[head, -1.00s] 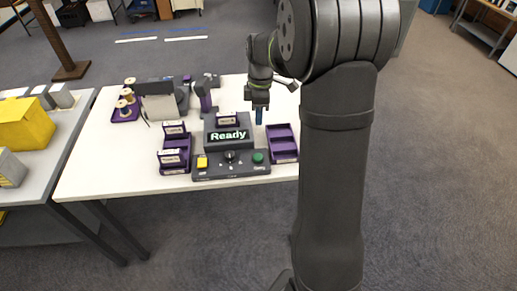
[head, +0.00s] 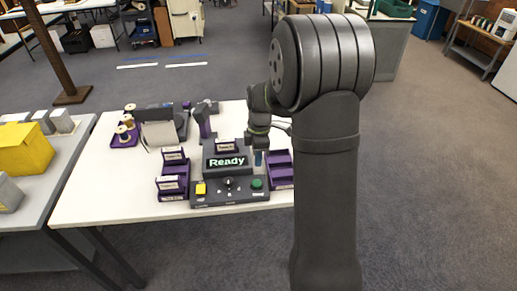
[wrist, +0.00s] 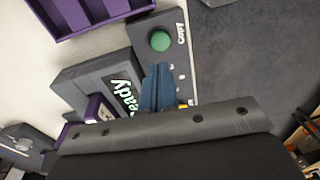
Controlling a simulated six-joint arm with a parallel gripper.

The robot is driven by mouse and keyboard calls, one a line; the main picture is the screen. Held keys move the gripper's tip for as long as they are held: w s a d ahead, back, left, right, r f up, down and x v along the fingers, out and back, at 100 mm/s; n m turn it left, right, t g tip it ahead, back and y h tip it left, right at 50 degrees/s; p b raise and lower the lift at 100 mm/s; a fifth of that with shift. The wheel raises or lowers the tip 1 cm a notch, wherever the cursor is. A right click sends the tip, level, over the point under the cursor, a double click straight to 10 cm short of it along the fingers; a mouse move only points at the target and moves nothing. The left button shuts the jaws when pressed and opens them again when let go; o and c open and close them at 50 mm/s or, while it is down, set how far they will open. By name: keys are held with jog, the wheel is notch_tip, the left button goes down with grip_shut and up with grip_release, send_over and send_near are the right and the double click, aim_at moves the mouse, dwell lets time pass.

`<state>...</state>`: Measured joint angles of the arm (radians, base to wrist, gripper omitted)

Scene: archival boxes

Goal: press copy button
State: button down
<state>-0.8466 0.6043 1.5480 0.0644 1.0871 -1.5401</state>
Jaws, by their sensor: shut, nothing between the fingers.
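The control panel (head: 213,200) is a dark box near the table's front edge, with a yellow button (head: 201,189), a black knob (head: 230,183) and a green button (head: 257,184). In the wrist view the green button (wrist: 160,41) sits beside the label "Copy" and looks raised. A display above the panel (head: 227,162) reads "Ready" in green. My gripper (head: 258,158) points down behind and above the green button. Its blue fingers are together and empty in the wrist view (wrist: 159,70), a little short of the green button and apart from it.
An empty purple tray (head: 280,172) stands right of the panel. A purple rack with labelled cartridges (head: 172,183) stands to the left. Purple-tray spools (head: 123,137) and a grey device (head: 160,132) are at the back left. A grey table with a yellow box (head: 24,150) is at far left.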

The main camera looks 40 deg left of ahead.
aim_at(257, 182)
jog(key=f, duration=0.7)
jog(key=shift+s+d+f, duration=0.1)
jog(key=shift+s+f, duration=0.15)
jog(key=shift+s, duration=0.15)
jog(key=shift+f, duration=0.1)
jog(key=shift+f, duration=0.45)
jog(key=shift+s+d+f, duration=0.15)
jog(key=shift+f, duration=0.45)
notch_tip(257, 182, up, 15)
jog(key=w, duration=0.2)
jog(key=shift+a+f, duration=0.15)
jog(key=shift+a, duration=0.25)
